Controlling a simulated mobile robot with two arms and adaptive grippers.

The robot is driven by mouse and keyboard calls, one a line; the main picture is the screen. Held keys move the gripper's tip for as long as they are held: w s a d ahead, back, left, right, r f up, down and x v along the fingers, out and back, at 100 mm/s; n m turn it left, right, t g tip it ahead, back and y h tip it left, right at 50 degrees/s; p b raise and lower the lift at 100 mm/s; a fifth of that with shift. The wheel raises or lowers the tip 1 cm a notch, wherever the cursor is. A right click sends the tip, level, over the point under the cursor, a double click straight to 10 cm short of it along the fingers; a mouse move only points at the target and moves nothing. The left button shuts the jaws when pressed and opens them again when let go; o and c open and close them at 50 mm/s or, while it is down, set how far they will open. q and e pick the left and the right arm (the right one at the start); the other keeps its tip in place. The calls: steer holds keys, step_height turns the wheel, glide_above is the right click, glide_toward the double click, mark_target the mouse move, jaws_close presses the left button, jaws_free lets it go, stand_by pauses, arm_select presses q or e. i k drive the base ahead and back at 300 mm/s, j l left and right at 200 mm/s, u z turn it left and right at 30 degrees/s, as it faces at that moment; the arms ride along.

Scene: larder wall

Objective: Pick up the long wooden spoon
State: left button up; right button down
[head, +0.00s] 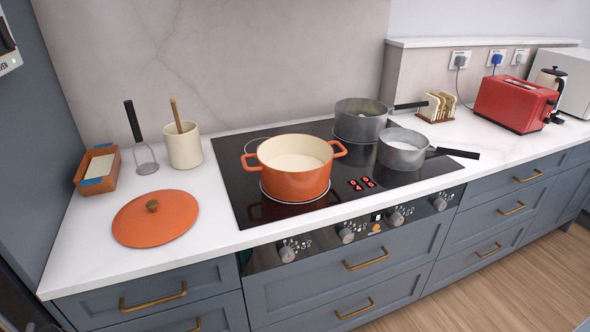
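A wooden handle, which looks like the long wooden spoon (176,116), stands up out of a cream crock (185,150) at the back left of the counter. It leans a little to the left. Its lower part is hidden inside the crock. Neither of my grippers shows in the head view.
A black-handled masher (134,124) stands just left of the crock, and a brown box (110,182) is further left. An orange lid (155,217) lies in front. On the hob are an orange pot (296,181) and two grey saucepans, one in front (402,155). A red toaster (513,103) stands right.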

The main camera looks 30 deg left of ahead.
mark_target(172, 102)
steer(key=u, duration=1.65)
steer(key=i+z, duration=0.1)
steer(key=z, duration=0.25)
